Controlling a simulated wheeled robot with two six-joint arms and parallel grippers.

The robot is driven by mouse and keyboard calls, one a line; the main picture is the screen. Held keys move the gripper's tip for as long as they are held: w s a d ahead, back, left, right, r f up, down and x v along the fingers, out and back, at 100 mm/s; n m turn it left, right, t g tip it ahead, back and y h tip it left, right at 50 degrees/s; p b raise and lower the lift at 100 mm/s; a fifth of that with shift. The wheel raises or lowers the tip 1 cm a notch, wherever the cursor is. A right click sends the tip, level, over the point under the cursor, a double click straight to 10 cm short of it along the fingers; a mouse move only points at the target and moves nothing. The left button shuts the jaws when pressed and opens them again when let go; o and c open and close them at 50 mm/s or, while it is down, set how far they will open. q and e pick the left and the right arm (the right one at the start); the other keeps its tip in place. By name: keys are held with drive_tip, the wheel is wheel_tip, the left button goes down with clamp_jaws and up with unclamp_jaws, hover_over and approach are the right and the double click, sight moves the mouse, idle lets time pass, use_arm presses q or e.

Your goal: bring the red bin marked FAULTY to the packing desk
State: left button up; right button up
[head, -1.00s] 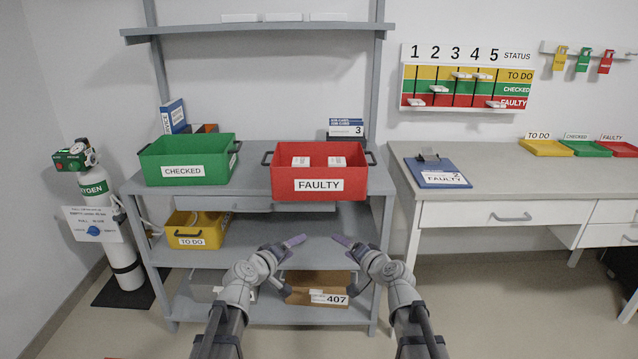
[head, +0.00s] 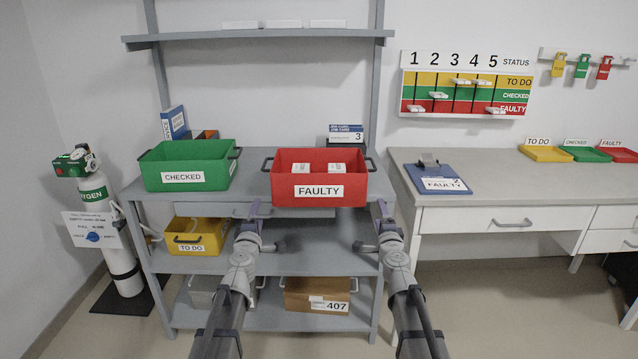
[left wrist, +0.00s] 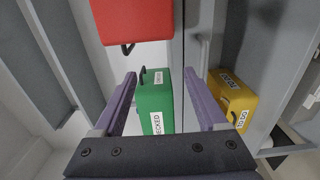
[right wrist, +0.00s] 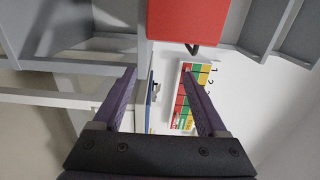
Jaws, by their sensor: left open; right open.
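The red bin marked FAULTY (head: 319,190) stands on the top surface of the grey shelf unit, with white boxes in it and a dark handle at each side. It also shows at the top of the left wrist view (left wrist: 133,20) and of the right wrist view (right wrist: 190,20). My left gripper (head: 252,208) is open and empty, in front of and below the bin's left side. My right gripper (head: 381,210) is open and empty, in front of and below its right side. Neither touches the bin. The packing desk (head: 497,192) is probably the grey-topped desk at the right.
A green CHECKED bin (head: 188,172) stands left of the red bin. A yellow TO DO bin (head: 196,236) and a brown box (head: 318,293) are on lower shelves. A clipboard (head: 437,178) and small coloured trays (head: 545,153) lie on the desk, with bare top between. An oxygen cylinder (head: 97,200) stands left.

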use_arm(q)
drive_tip(key=w, duration=1.2)
drive_tip(key=shift+w, duration=0.15)
use_arm(e)
drive_tip(key=w, duration=1.2)
drive_tip(key=shift+w, duration=0.15)
use_arm(q)
drive_tip(key=shift+w+d, duration=0.15)
drive_tip(key=shift+w, duration=0.05)
use_arm(e)
drive_tip(key=shift+w+a, duration=0.15)
drive_tip(key=shift+w, duration=0.05)
use_arm(q)
drive_tip(key=shift+s+d, duration=0.15)
drive_tip(key=shift+d, duration=0.4)
use_arm(e)
drive_tip(key=shift+s+a, duration=0.15)
drive_tip(key=shift+a, duration=0.45)
use_arm(q)
drive_tip(key=shift+d, duration=0.1)
